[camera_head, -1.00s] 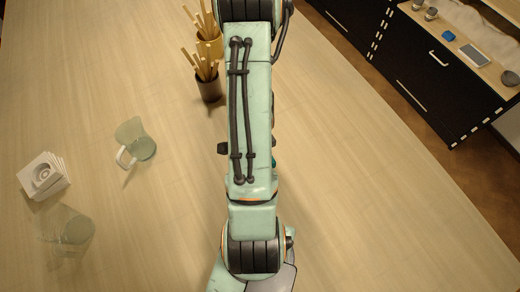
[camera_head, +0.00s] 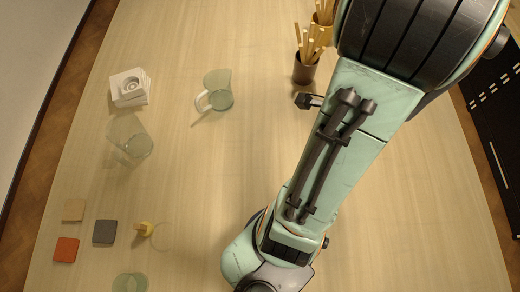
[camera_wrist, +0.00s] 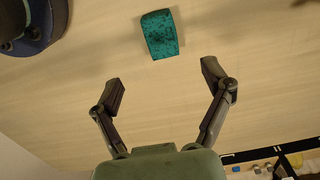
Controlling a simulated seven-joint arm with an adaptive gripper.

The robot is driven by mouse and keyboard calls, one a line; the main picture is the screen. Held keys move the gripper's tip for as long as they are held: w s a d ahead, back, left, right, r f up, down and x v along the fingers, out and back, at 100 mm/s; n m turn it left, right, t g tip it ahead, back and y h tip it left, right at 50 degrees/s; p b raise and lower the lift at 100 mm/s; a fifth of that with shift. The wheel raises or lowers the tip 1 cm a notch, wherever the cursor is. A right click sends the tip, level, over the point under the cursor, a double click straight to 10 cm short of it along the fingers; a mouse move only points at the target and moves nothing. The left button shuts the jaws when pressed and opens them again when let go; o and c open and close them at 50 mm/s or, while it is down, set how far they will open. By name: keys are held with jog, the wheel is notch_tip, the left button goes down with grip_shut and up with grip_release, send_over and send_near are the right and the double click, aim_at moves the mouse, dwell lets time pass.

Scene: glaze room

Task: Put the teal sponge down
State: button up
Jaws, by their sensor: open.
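The teal sponge (camera_wrist: 160,34) is a speckled block lying on the wooden table, at the top middle of the wrist view. My gripper (camera_wrist: 163,82) is open, with its two dark fingers spread wide and nothing between them. The sponge is beyond the fingertips and apart from both of them. In the head view a dark finger of my gripper (camera_head: 308,100) shows left of my arm, just below the brown stick pot. The sponge is hidden behind my arm in that view.
The brown pot (camera_head: 306,68) of sticks stands close to my gripper. A glass mug (camera_head: 216,92), a clear glass (camera_head: 130,140) and a white stack (camera_head: 129,88) stand left. Orange (camera_head: 66,250), grey (camera_head: 104,232) and tan tiles (camera_head: 74,210) lie lower left. The table's middle is clear.

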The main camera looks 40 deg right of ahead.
jog(key=w+a+r+n, duration=0.6)
jog(key=w+a+n, duration=0.35)
jog(key=n, duration=0.25)
jog(key=s+a+r+n, duration=0.1)
jog(key=a+r+n, duration=0.1)
jog(key=a+n, duration=0.5)
jog(key=s+a+r+n, duration=0.2)
jog(key=a+r+n, duration=0.1)
jog(key=a+n, duration=0.5)
jog(key=shift+r+n+y, duration=0.35)
jog(key=shift+n+y, duration=0.05)
jog(key=shift+n, duration=0.2)
jog(key=shift+d, duration=0.1)
